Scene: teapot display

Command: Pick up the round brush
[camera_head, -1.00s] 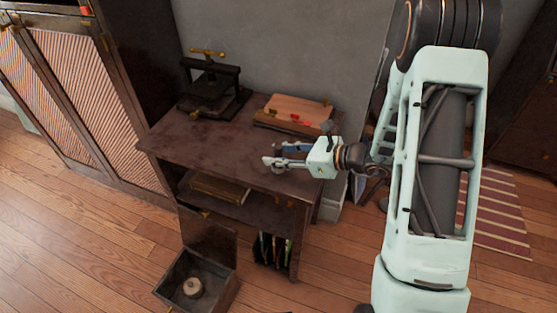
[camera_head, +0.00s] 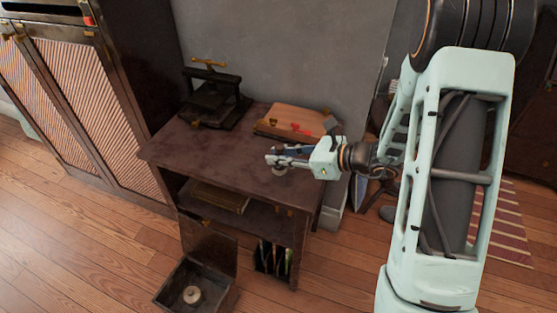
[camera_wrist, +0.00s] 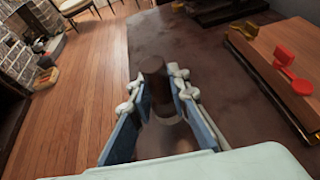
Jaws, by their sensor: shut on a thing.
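My gripper (camera_head: 272,157) reaches in from the right over the dark table top. It is shut on the round brush (camera_head: 279,170), whose pale lower end shows just under the fingers. In the wrist view the brush's dark brown handle (camera_wrist: 154,78) stands upright between the two blue-sided fingers of my gripper (camera_wrist: 152,98). Its lower part is shaded, and I cannot tell whether it touches the table.
The brown table (camera_head: 210,150) has free room left of the gripper. A black press (camera_head: 212,100) stands at its back left, and a wooden board with red pieces (camera_head: 290,121) lies behind the gripper. An open box (camera_head: 170,290) with a round pale thing inside sits on the floor.

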